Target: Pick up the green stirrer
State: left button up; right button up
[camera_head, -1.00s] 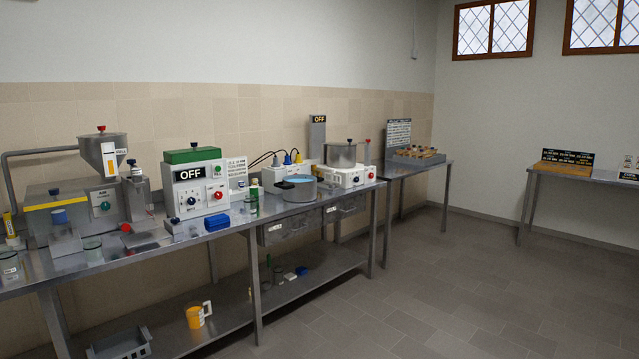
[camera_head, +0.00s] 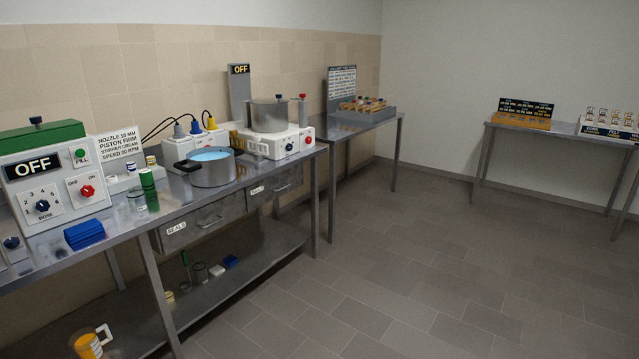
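A thin green upright piece (camera_head: 185,266) stands on the lower shelf of the long bench, left of the small glass jars. It looks like the green stirrer, but it is too small to be sure. A green cylinder with a green cap (camera_head: 148,184) stands on the bench top beside the pot and looks more like a bottle. Neither of my grippers is in view.
The metal bench (camera_head: 123,240) carries a dosing machine marked OFF (camera_head: 62,185), a blue block (camera_head: 84,233) and a pot of blue liquid (camera_head: 212,168). Drawers (camera_head: 197,222) hang above the lower shelf, which holds a yellow mug (camera_head: 88,345). Grey floor (camera_head: 400,270) is clear at right.

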aim_at(234, 133)
jog(key=i, duration=2.8)
